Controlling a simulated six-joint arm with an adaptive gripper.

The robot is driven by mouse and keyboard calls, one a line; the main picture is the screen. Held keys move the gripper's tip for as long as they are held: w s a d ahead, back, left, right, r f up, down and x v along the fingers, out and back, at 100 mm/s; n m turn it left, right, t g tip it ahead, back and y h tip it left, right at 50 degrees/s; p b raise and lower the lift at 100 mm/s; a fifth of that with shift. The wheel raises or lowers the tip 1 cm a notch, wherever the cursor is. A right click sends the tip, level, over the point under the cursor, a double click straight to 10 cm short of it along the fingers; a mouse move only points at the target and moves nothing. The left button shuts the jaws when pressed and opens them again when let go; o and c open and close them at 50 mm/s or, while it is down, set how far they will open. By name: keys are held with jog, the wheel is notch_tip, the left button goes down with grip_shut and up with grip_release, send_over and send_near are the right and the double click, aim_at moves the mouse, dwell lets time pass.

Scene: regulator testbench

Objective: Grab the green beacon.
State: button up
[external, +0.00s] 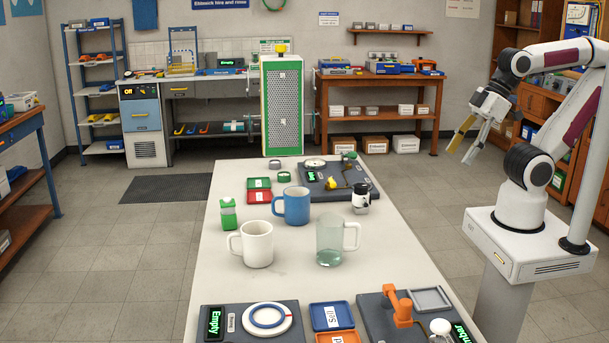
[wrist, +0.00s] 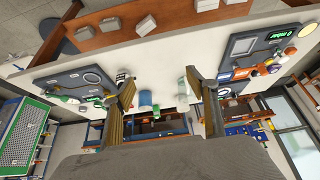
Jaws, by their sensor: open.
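The green beacon (external: 228,213), a small upright green body with a paler top, stands on the left side of the long white table, left of the blue mug. A small green patch (wrist: 156,108) in the wrist view, beside the mugs, may be the same thing; it is too small to be sure. My gripper (external: 462,152) is raised at the right, beyond the table's right edge and well away from the beacon. Its two fingers are spread apart with nothing between them, as the wrist view also shows (wrist: 158,80).
A blue mug (external: 292,206), white mug (external: 257,244) and glass mug (external: 330,242) stand close right of the beacon. A black-and-white bottle (external: 361,198) is farther right. Dark panels with devices fill both table ends (external: 325,190). The table's left edge is clear.

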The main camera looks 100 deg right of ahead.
jog(key=w+r+m+t, duration=0.15)
jog(key=w+t, duration=0.45)
jog(key=w, duration=3)
jog(key=w+d+f+m+t+h, duration=0.1)
jog(key=w+d+f, duration=0.15)
jog(key=w, duration=0.45)
jog(key=w+d+f+m+t+h, duration=0.1)
jog(key=w+f, duration=0.3)
jog(key=w, duration=0.2)
jog(key=t+h, duration=0.1)
jog(key=h, duration=0.3)
send_near(231, 200)
jog(key=w, duration=0.3)
jog(key=shift+d+f+m, duration=0.45)
jog(key=shift+d+f, duration=0.05)
jog(key=shift+f, duration=0.2)
jog(key=shift+w, duration=0.1)
jog(key=shift+x, duration=1.2)
jog(key=shift+w+d+r, duration=0.1)
jog(key=shift+r+x, duration=0.25)
jog(key=shift+x, duration=1)
jog(key=shift+r+x, duration=0.2)
jog(key=shift+x, duration=1)
